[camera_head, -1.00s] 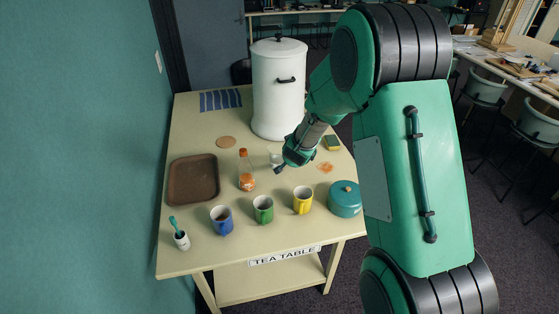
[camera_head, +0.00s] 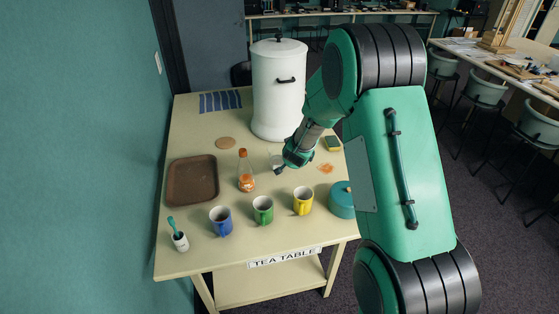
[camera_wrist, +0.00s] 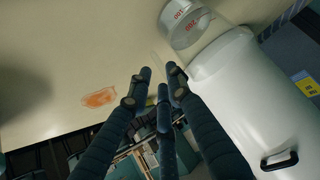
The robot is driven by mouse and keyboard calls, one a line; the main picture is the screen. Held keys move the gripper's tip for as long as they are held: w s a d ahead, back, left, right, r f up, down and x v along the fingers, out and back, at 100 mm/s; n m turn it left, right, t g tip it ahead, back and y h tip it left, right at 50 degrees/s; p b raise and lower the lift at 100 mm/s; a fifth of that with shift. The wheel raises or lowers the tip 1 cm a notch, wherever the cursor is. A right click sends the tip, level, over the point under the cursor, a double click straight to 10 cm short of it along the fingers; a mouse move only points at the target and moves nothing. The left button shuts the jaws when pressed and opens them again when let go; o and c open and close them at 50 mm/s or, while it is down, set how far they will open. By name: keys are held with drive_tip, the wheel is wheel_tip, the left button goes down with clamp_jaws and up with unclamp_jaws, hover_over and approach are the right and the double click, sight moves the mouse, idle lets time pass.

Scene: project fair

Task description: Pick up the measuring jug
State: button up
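The measuring jug is a clear vessel with red markings. In the wrist view the measuring jug (camera_wrist: 181,24) lies at the top edge, partly cut off, beside the white urn. In the head view the measuring jug (camera_head: 274,155) is small and partly hidden behind my gripper (camera_head: 280,170). My gripper also shows in the wrist view (camera_wrist: 158,72), with its dark fingers apart and nothing between them. The fingertips are apart from the jug in the wrist view.
The white urn (camera_head: 277,95) stands just behind the jug. A sauce bottle (camera_head: 245,172), blue (camera_head: 221,222), green (camera_head: 263,210) and yellow (camera_head: 303,201) mugs and a teal pot (camera_head: 341,201) stand nearby. An orange spill (camera_head: 326,169) and a sponge (camera_head: 333,144) lie right.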

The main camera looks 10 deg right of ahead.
drive_tip(key=b+x, duration=0.1)
drive_tip(key=x, duration=0.2)
drive_tip(key=shift+s+a+f, duration=0.1)
drive_tip(key=shift+f, duration=0.2)
drive_tip(key=shift+w+f, duration=0.25)
drive_tip(key=shift+w, duration=0.2)
clamp_jaws()
